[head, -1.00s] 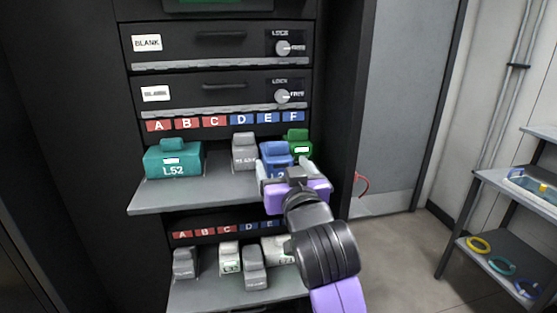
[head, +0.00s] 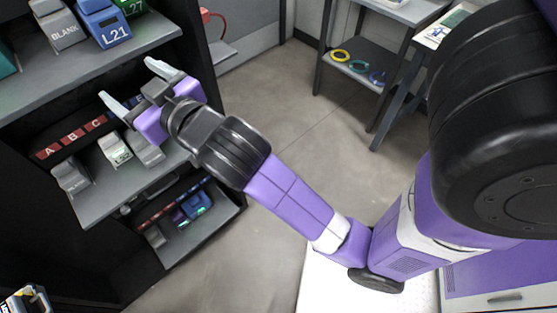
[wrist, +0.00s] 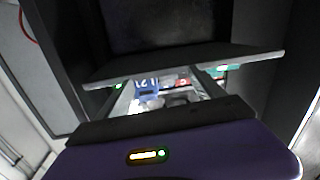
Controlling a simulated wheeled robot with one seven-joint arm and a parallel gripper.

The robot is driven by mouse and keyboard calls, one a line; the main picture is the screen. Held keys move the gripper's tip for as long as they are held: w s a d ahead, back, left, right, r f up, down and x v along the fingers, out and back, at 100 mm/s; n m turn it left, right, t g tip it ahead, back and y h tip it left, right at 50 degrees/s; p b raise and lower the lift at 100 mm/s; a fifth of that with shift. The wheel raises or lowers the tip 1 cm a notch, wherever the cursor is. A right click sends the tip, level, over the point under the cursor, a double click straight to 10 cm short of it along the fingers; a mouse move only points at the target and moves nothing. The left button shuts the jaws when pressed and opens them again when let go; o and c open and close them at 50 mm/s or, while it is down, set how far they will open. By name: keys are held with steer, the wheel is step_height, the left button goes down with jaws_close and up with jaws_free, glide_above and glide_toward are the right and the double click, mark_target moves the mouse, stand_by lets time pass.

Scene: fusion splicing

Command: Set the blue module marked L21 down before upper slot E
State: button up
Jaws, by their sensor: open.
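The blue module marked L21 (head: 103,22) stands upright on the upper shelf (head: 120,48), between a grey BLANK module (head: 57,25) and a green module (head: 132,7). It also shows in the wrist view (wrist: 147,88), between my fingers in the picture. My gripper (head: 127,81) is open and empty, apart from the module, out in front of and below the upper shelf's edge. The upper slot labels, with slot E, are out of the head view now.
The lower shelf (head: 95,208) holds grey modules and a white module (head: 115,149); my gripper covers part of it. A lower tray (head: 185,240) holds a blue item. A shelf rack with coloured rings (head: 350,62) stands at the back right. The floor between is clear.

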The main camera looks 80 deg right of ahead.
steer(key=s+a+f+n+y, duration=0.35)
steer(key=s+a+f, duration=0.25)
steer(key=f, duration=0.3)
steer(key=s+a+f+y, duration=0.2)
steer(key=s+a+f, duration=0.2)
steer(key=s, duration=0.7)
steer(key=s+a+f+g+y, duration=0.1)
steer(key=s+a+f+y, duration=0.1)
steer(key=s, duration=1)
steer(key=shift+a+f, duration=0.9)
steer(key=shift+a, duration=0.2)
